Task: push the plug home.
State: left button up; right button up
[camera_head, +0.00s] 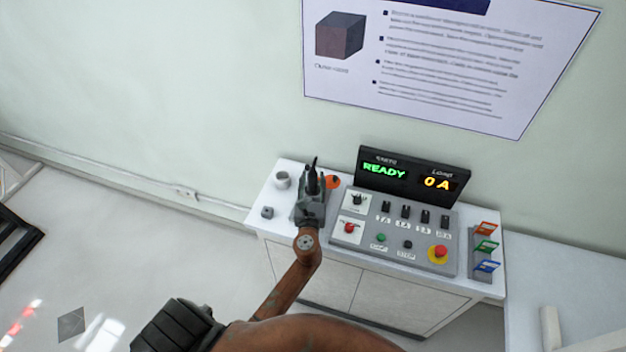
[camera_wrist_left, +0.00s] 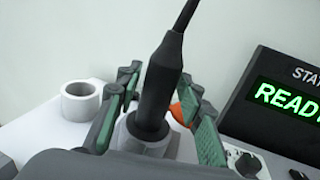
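The dark plug (camera_head: 313,178) stands upright on the left part of the white cabinet top, with its black cable rising from it. In the left wrist view the plug (camera_wrist_left: 160,88) has its lower end in a pale round socket (camera_wrist_left: 128,142); how deep it sits cannot be told. My left gripper (camera_head: 312,192) is around the plug. In the left wrist view its green-padded fingers (camera_wrist_left: 157,118) stand on either side with gaps to the plug, so it is open. My right gripper is not in view.
Right stand a control panel (camera_head: 395,236), a display (camera_head: 412,176) reading READY and 0 A, and a rack of coloured tags (camera_head: 486,250).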

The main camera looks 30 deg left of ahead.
pick_arm(q)
jog(key=shift+o, duration=0.9)
jog(key=shift+f, duration=0.1)
jog(key=shift+s, duration=0.15)
jog(key=v, duration=1.1)
jog(key=shift+s+d, duration=0.25)
jog(key=shift+s, duration=0.05)
